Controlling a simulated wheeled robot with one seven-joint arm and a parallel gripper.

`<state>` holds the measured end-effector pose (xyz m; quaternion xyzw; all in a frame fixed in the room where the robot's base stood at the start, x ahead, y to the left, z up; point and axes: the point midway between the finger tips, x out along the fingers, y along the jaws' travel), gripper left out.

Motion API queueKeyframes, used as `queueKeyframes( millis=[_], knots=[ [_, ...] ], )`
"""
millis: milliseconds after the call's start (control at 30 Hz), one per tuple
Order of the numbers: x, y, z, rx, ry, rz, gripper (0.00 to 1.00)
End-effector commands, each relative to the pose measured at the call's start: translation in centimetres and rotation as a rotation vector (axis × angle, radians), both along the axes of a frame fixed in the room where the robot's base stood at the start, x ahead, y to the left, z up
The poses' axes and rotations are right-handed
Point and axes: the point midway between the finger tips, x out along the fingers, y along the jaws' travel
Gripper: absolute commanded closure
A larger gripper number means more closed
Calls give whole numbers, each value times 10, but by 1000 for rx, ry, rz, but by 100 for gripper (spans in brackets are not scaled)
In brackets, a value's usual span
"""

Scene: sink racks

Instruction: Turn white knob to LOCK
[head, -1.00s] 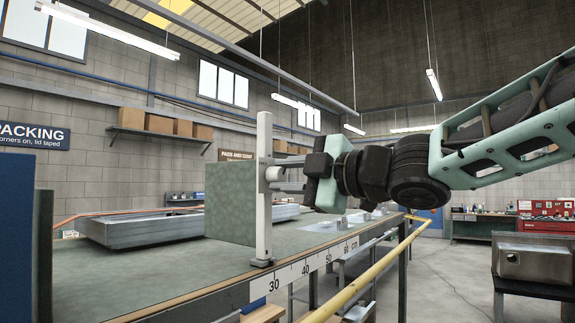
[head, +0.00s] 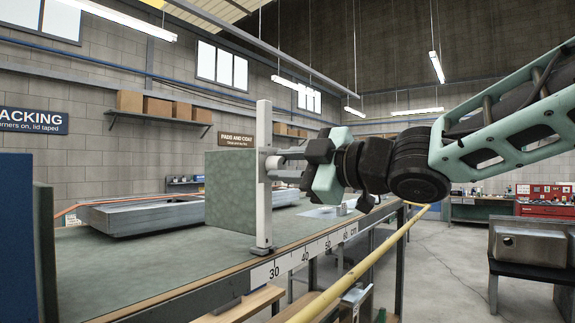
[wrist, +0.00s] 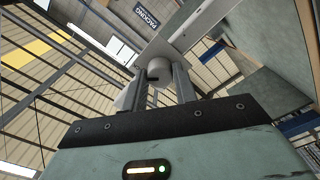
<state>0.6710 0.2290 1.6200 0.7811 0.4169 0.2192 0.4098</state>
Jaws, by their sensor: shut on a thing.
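The white knob (wrist: 155,70) is a short round stub on the side of a white upright post (head: 264,205). The post stands at the front edge of the bench by the ruler strip. My gripper (head: 278,164) reaches in from the right, its two grey fingers shut on the knob. In the wrist view my gripper (wrist: 162,82) has a finger on either side of the knob, and the dark palm block sits tilted. The fingers hide part of the knob. I cannot make out a LOCK mark or pointer.
A green-grey block (head: 230,190) stands right behind the post on the bench (head: 150,265). A metal sink or tray (head: 135,216) lies to the left. A ruler strip (head: 305,255) and a yellow rail (head: 365,260) run along the front.

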Motion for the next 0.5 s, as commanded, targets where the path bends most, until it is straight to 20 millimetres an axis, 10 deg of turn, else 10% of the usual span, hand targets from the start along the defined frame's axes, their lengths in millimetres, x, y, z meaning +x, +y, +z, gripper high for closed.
queueKeyframes(
  millis=[33, 100, 500],
  knots=[
    [0, 0, -2, -1, 3, -1, 94],
    [0, 0, -2, -1, 3, -1, 52],
    [0, 0, -1, -1, 1, 0, 50]
  ],
)
